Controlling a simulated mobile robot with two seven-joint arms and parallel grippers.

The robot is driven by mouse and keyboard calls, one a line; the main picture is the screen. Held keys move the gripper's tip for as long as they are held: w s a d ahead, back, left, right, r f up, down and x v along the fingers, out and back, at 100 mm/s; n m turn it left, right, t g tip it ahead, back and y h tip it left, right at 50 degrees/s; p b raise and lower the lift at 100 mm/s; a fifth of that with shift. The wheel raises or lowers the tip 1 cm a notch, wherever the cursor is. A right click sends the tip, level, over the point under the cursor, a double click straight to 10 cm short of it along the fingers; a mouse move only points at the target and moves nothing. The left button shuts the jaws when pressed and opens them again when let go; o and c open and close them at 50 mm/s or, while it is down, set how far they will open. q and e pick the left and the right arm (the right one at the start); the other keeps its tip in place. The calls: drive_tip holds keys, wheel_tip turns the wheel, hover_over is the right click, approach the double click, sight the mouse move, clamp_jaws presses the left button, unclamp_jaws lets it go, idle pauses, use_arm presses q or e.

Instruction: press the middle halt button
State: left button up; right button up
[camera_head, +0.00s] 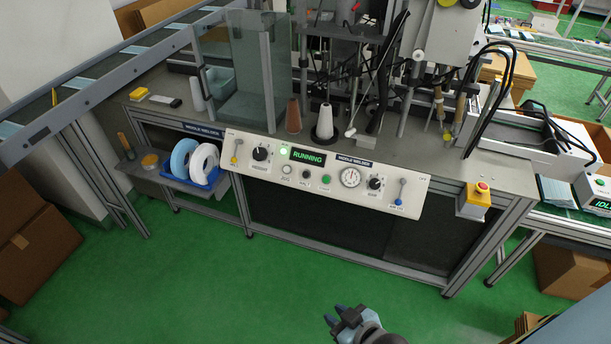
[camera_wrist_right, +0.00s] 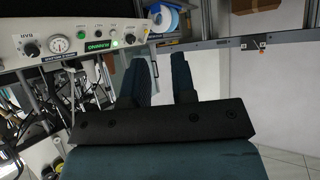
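The red halt button (camera_head: 482,187) sits on a yellow box (camera_head: 474,204) at the right front corner of the welder bench. The white control panel (camera_head: 325,176) left of it has a lit green RUNNING display, knobs, a gauge and small buttons. My right gripper (camera_head: 334,318) is low over the green floor in front of the bench, left of the halt button and well apart from it. In the right wrist view its two dark fingers (camera_wrist_right: 165,80) stand apart with nothing between them. That view shows the panel (camera_wrist_right: 75,42) upside down, but not the halt button. My left gripper is not in view.
A side shelf (camera_head: 170,176) holds a blue tray with rolls. Cardboard boxes (camera_head: 38,235) stand at left. The green floor before the bench is clear.

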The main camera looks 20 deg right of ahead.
clamp_jaws()
idle(1.4)
